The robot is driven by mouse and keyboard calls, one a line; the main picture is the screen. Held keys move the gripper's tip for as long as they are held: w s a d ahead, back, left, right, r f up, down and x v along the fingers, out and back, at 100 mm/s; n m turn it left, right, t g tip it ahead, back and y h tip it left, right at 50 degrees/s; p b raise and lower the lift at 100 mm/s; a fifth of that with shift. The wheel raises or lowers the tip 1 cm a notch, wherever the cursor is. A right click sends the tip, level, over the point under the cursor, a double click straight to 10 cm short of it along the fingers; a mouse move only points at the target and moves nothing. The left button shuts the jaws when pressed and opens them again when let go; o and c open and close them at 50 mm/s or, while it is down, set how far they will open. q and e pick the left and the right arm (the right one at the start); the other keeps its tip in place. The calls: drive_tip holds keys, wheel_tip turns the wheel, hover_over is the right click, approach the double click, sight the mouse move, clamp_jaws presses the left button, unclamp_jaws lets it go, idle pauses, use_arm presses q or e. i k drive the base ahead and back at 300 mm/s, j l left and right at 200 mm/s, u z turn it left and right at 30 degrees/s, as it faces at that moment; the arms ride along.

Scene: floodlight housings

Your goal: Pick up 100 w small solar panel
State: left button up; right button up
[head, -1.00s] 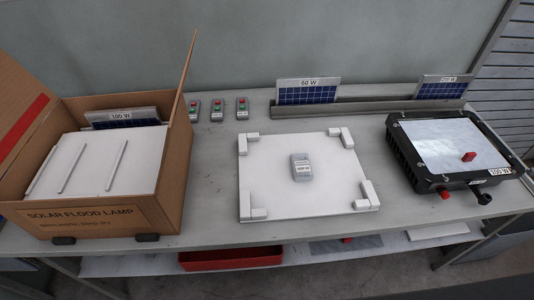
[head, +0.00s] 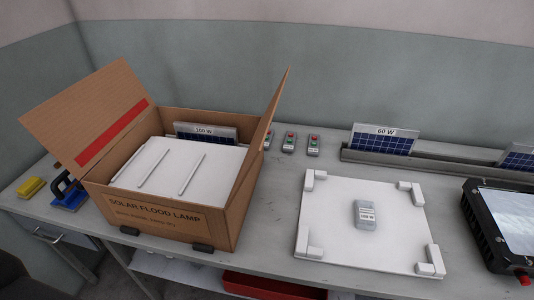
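The 100 W small solar panel (head: 206,133) stands upright at the back inside the open cardboard box (head: 150,217), behind a white slab. Its label and a strip of dark blue cells show; its lower part is hidden by the white slab (head: 178,168). A 60 W panel (head: 384,139) stands in the grey rail (head: 430,166) at the back right. Another panel (head: 518,157) is cut off by the right edge. Neither of my grippers shows in the head view.
A white tray with corner blocks (head: 330,220) holds a grey remote (head: 366,214). A black floodlight housing (head: 492,240) is at the right edge. Raised box flaps (head: 262,135) flank the panel. A yellow block (head: 31,187) and blue tool (head: 68,197) lie left.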

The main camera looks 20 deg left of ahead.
sight(198, 132)
drive_tip(key=k+j+z, duration=0.35)
drive_tip(key=k+j, duration=0.7)
